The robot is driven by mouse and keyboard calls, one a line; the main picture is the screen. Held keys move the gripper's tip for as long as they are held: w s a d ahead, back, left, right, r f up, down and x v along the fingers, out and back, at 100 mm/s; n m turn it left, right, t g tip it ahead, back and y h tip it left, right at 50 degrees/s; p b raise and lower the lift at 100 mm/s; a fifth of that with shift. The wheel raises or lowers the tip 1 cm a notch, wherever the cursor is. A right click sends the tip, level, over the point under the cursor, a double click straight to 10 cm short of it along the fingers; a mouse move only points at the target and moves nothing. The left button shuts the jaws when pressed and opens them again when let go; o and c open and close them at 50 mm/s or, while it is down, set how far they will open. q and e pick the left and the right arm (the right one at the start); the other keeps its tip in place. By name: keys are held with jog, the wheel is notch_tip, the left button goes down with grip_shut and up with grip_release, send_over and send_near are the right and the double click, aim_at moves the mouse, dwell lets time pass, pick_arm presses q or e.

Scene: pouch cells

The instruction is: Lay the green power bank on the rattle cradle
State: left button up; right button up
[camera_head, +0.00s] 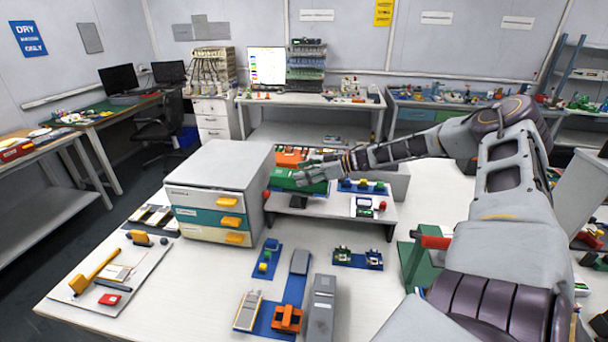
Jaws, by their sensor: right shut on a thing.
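My right gripper (316,174) reaches in from the right over the raised white shelf and is shut on the green power bank (284,180). The power bank is a flat green block at the shelf's left end, beside the drawer unit. The gripper covers part of it, and I cannot tell whether it touches the shelf. An orange holder (286,319) sits on a blue mat at the front of the table, and an orange piece (290,158) lies behind the power bank. I cannot tell which thing is the rattle cradle. My left gripper is not in view.
A drawer unit (219,176) with yellow handles stands left of the shelf (341,205). Small coloured parts on a blue strip (362,187) lie right of the gripper. A tall grey block (320,308) stands near the front.

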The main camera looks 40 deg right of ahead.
jog(key=shift+f+b, duration=0.3)
jog(key=o, duration=1.4)
jog(key=shift+c, duration=0.2)
jog(key=shift+s+d+r, duration=0.1)
jog(key=shift+s, duration=0.05)
jog(key=shift+s+d+r, duration=0.1)
jog(key=shift+s+d, duration=0.05)
jog(key=shift+s, duration=0.05)
jog(key=v, duration=1.1)
dwell(0.4)
dwell(0.7)
